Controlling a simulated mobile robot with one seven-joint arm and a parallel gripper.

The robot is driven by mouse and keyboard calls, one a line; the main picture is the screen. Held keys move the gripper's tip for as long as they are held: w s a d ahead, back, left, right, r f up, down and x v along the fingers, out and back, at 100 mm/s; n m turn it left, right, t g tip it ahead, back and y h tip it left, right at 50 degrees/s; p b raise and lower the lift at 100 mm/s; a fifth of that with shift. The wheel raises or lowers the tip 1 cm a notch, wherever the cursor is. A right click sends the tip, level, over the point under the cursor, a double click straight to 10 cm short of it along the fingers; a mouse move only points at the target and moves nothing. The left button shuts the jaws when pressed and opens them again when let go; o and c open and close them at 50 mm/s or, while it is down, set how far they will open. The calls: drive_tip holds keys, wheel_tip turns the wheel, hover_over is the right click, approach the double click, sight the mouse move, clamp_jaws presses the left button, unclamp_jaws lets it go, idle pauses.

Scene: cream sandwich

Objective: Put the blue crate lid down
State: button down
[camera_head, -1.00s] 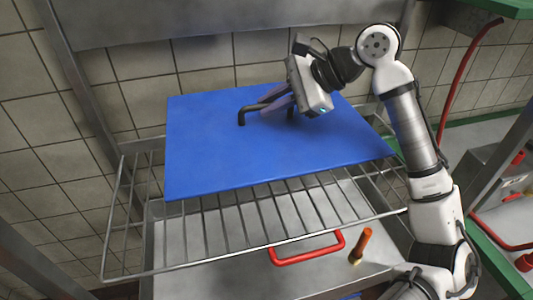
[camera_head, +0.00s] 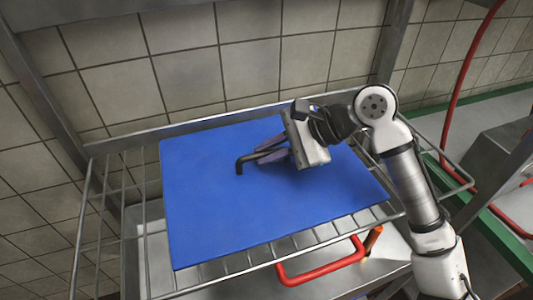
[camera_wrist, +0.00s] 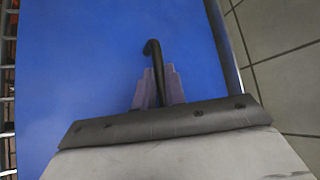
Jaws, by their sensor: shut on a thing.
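The blue crate lid (camera_head: 225,215) is a flat blue panel with a black bar handle (camera_head: 243,164). It lies over a wire rack, and I cannot tell whether it rests on the wires or hangs just above them. My gripper (camera_head: 268,156) is shut on the handle near the lid's middle. In the wrist view the lid (camera_wrist: 75,60) fills most of the picture, and the handle (camera_wrist: 152,48) runs up between my fingers (camera_wrist: 158,88). The lid hides most of the rack.
The wire rack (camera_head: 145,240) shows at the left and front of the lid. A red handle (camera_head: 322,262) and an orange-handled tool (camera_head: 373,238) are in front, by a metal surface. A tiled wall (camera_head: 180,60) stands close behind. A green-edged counter (camera_head: 490,240) is at the right.

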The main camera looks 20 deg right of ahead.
drive_tip(key=shift+f, duration=0.15)
drive_tip(key=shift+s, duration=0.1)
drive_tip(key=c, duration=1.5)
unclamp_jaws()
drive_tip(key=shift+o, duration=0.2)
drive_tip(key=b+v, duration=0.2)
drive_tip(key=v, duration=1)
drive_tip(key=shift+r, duration=0.25)
